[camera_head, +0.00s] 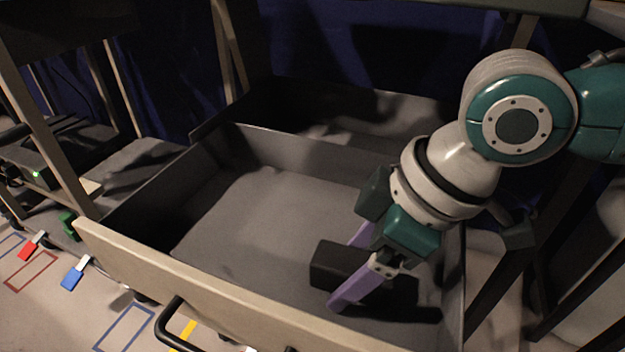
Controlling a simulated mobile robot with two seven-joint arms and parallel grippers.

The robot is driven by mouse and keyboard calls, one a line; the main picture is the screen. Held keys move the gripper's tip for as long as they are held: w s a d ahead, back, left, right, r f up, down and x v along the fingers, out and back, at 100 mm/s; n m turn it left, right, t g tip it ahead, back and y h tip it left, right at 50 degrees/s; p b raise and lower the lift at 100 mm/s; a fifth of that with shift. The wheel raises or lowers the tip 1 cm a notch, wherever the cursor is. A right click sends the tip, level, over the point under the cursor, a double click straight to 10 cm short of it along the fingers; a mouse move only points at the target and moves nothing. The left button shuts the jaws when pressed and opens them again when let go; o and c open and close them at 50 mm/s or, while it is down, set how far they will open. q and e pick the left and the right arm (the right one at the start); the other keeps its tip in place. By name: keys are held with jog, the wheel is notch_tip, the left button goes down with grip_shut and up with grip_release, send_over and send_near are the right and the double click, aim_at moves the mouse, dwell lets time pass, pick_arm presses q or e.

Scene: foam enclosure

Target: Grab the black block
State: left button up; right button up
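The black block (335,262) lies on the floor of the open grey drawer (225,215), towards its front right. My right gripper (347,270) reaches down into the drawer from the upper right. Its two purple fingers are spread apart, one at the far side of the block and one at the near side. The near finger hides part of the block. I cannot tell whether either finger touches it. My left gripper is out of view.
The drawer's walls surround the block, with a pale front panel (200,290) and a black handle (170,325). The drawer's left half is bare. A second dark bin (340,115) lies behind. Red (29,248) and blue (74,274) items lie on the floor at left.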

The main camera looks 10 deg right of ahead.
grip_shut()
dwell(0.4)
